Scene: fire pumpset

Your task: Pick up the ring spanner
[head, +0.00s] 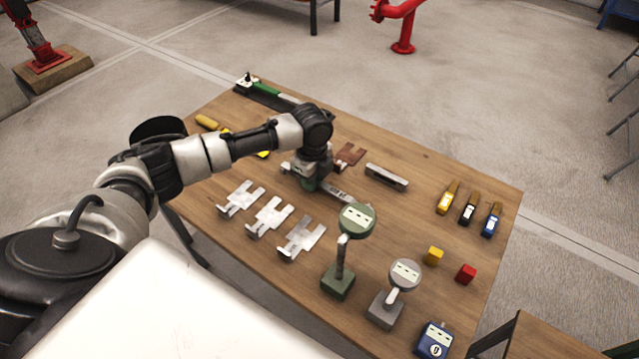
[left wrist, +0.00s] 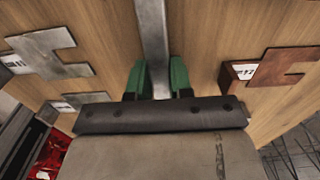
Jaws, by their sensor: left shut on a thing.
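The ring spanner (head: 336,191) is a long grey metal bar near the middle of the wooden table, partly hidden under my left arm. My left gripper (head: 308,182) points down over it from above. In the left wrist view, the green fingers of my left gripper (left wrist: 158,80) are shut on the grey shaft of the spanner (left wrist: 152,35), one on each side. The spanner's ends are not clear in that view. I cannot tell whether the spanner touches the table. My right gripper is not in view.
Silver slotted shims (head: 270,215) lie left of the spanner, and a brown one (head: 349,154) behind it. A grey level (head: 387,177) lies to the right. A green dial stand (head: 338,284) and a grey one (head: 384,309) stand in front. A torque wrench (head: 268,92) lies behind.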

